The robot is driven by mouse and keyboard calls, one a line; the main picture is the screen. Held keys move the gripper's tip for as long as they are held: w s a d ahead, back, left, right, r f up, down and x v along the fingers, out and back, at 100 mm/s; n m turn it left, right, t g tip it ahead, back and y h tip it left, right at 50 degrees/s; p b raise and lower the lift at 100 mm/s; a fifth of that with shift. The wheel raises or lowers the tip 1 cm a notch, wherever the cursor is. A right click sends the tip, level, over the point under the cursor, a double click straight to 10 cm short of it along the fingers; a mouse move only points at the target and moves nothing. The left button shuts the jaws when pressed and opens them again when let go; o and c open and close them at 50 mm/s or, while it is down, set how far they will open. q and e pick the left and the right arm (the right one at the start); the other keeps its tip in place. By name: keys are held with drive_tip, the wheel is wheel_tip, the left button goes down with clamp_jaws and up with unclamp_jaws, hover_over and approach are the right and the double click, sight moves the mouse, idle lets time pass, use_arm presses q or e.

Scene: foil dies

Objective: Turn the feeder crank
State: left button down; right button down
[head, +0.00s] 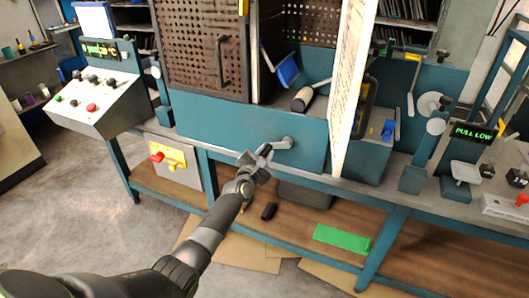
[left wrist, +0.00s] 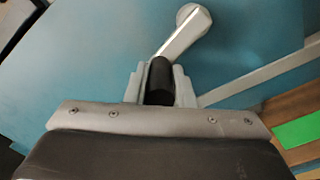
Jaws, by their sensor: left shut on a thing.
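The feeder crank (head: 283,144) is a grey arm with a round hub on the teal front panel of the machine, below the mesh guard. In the left wrist view the crank arm (left wrist: 186,30) runs from its hub at the top down to a black handle (left wrist: 160,82). My left gripper (head: 260,160) reaches the crank from the front. In the left wrist view the gripper (left wrist: 160,90) has a finger on each side of the black handle and is shut on it. My right gripper is in neither view.
A control box (head: 95,104) with buttons stands at the left. A white panel (head: 352,85) stands upright right of the crank. A yellow-plated switch box (head: 172,158) hangs on the bench frame. A green sheet (head: 341,239) lies on the lower wooden shelf. A display (head: 473,132) reads "PULL LOW".

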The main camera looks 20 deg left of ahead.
use_arm(q)
drive_tip(key=shift+f+n, duration=0.3)
drive_tip(key=shift+n, duration=0.1)
drive_tip(key=shift+d, duration=0.1)
drive_tip(key=c, duration=1.3)
unclamp_jaws()
drive_tip(key=shift+o, duration=0.2)
drive_tip(key=shift+s, duration=0.15)
